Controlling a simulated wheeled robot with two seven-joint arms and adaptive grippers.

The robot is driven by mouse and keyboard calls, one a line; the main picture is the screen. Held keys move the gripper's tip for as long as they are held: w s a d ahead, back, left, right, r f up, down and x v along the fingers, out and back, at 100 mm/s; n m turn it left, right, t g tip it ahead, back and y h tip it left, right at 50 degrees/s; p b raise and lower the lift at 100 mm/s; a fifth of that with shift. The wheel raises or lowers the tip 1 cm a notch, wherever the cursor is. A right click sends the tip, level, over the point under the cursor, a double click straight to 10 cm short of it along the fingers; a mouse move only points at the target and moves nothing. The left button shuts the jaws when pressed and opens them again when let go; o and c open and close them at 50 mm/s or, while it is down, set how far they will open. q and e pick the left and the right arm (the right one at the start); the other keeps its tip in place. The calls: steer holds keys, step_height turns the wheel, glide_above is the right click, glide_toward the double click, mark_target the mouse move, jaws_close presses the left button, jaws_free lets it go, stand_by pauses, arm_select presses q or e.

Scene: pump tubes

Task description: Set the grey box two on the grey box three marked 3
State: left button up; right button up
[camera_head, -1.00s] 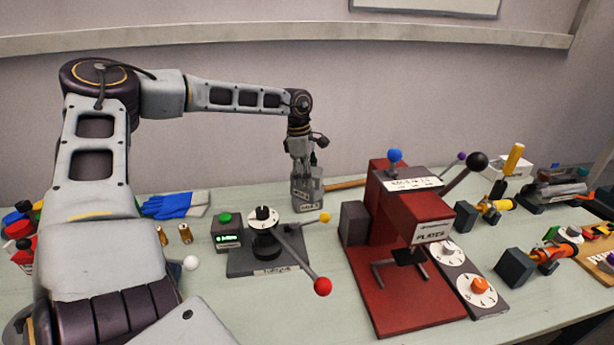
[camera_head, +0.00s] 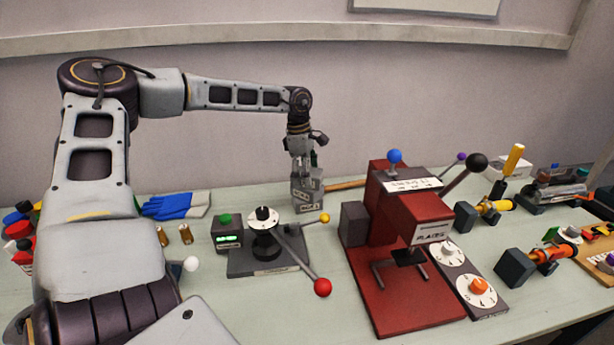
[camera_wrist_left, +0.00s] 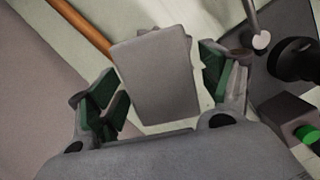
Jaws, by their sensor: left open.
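A small stack of grey boxes stands on the bench near the wall in the head view. The upper grey box (camera_head: 305,184) rests on the lower grey box (camera_head: 309,204), slightly turned against it. Their labels are too small to read surely. My left gripper (camera_head: 304,168) points down just over the stack. In the left wrist view the upper box (camera_wrist_left: 155,78) lies between the spread green-padded fingers of my left gripper (camera_wrist_left: 158,88), with gaps on both sides. Edges of the lower box (camera_wrist_left: 196,66) peek out under it. My right gripper is not in view.
A wooden rod (camera_head: 346,185) lies behind the stack. A red press (camera_head: 390,300) stands close on its right. A lever device with a red knob (camera_head: 322,287) and a green-button box (camera_head: 226,236) stand in front and left. Blue gloves (camera_head: 170,206) lie farther left.

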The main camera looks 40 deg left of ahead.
mark_target(301, 171)
arm_select(q)
steer(key=r, duration=0.6)
steer(key=shift+s+a+r+p, duration=0.2)
steer(key=shift+a+p, duration=0.1)
steer(key=shift+a, duration=0.1)
steer(key=r, duration=0.4)
steer(key=shift+s+a, duration=0.15)
steer(key=shift+a, duration=0.1)
steer(key=shift+a+r, duration=0.1)
steer(key=shift+r, duration=0.35)
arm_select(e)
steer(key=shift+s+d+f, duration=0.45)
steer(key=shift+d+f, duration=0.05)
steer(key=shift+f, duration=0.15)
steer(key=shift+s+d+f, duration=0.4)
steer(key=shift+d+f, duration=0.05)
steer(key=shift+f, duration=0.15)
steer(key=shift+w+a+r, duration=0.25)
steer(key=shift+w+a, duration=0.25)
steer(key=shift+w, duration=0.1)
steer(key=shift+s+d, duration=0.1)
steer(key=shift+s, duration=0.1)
